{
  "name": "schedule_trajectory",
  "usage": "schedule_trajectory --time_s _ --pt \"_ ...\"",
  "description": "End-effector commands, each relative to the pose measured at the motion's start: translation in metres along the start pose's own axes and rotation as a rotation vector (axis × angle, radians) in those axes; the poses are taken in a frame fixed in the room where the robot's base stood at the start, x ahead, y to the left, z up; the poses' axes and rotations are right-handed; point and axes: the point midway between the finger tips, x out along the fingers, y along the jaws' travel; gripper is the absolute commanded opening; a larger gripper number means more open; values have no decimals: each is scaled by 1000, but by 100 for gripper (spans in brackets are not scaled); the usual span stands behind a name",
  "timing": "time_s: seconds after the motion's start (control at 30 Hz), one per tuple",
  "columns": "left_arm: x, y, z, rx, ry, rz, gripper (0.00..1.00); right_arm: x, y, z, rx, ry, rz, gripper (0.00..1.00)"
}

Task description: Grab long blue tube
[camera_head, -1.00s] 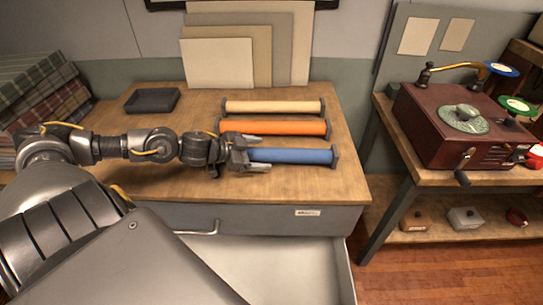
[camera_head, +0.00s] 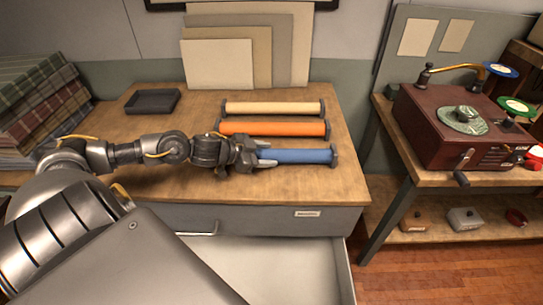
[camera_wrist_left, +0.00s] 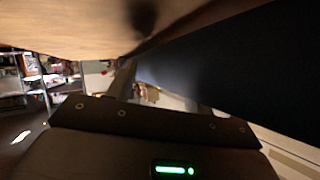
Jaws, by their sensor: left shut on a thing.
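The long blue tube (camera_head: 300,156) lies on the wooden table in the head view, with a dark cap at its right end. Its left end is hidden by my left gripper (camera_head: 266,157). My left gripper is shut on the tube, with its fingers reaching along it from the left. In the left wrist view a large dark surface, probably the tube (camera_wrist_left: 225,70), fills the upper right, close to the fingers. My right gripper is not in view.
An orange tube (camera_head: 285,128) and a cream tube (camera_head: 275,107) lie just behind the blue one. A dark tray (camera_head: 152,101) and folded plaid cloth (camera_head: 45,110) are on the left. An open drawer (camera_head: 270,262) juts out below the table's front edge.

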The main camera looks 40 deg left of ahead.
Motion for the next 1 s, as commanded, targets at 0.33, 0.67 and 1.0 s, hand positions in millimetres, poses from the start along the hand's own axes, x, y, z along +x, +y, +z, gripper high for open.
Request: schedule_trajectory --time_s 0.33,0.67,1.0 --pt "0 0 1 -3 -1 1 21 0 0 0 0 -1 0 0" --pt "-7 -4 -13 2 1 0 0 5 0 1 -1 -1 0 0" --pt "-52 9 -53 6 -10 7 0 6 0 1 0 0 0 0"
